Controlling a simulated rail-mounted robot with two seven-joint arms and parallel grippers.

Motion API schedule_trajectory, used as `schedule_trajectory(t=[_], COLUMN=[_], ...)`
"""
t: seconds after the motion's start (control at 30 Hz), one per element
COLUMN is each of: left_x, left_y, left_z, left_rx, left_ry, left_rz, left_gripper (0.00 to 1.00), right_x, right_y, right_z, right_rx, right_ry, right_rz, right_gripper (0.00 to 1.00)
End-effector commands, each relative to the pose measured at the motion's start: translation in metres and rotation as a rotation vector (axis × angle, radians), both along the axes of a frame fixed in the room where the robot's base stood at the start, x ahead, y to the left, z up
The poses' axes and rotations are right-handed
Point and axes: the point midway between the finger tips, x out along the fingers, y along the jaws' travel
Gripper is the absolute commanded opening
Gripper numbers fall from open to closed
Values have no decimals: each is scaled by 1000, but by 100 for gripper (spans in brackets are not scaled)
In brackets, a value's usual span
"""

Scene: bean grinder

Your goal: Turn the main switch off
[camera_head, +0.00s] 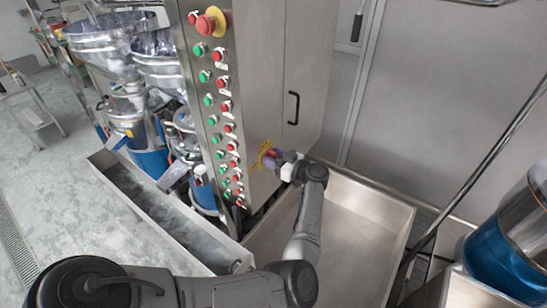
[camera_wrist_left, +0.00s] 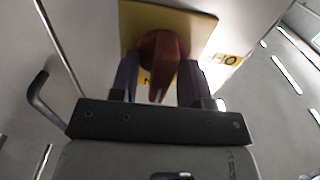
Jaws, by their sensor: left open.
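The main switch is a red rotary knob (camera_wrist_left: 158,55) on a square yellow plate (camera_wrist_left: 200,25), seen close up in the left wrist view. In the head view the yellow plate (camera_head: 264,153) is on the side of the steel cabinet, mostly hidden behind my left gripper (camera_head: 271,158). My left gripper is open, its dark fingers (camera_wrist_left: 158,80) on either side of the knob's grip. I cannot tell whether they touch it. My right gripper is not in view.
The steel cabinet (camera_head: 262,60) has rows of red and green buttons and a large red emergency button (camera_head: 211,21). A black door handle (camera_head: 293,107) is near the switch. Metal trays (camera_head: 345,240) lie below. Steel hoppers (camera_head: 112,40) stand left, a blue drum (camera_head: 490,265) right.

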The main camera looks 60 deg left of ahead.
Motion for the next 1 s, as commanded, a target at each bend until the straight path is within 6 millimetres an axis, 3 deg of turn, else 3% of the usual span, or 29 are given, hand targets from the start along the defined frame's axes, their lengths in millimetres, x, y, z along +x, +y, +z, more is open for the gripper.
schedule_trajectory(t=[0.1,0.53,1.0], left_x=[0,0,0], left_y=[0,0,-1], left_z=[0,0,-2], left_rx=[0,0,39], left_ry=[0,0,-89], left_rz=[0,0,-1], left_gripper=[43,1,0], right_x=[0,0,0], right_y=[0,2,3], right_z=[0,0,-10], right_rx=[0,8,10], right_ry=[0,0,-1], right_rz=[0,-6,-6], right_gripper=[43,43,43])
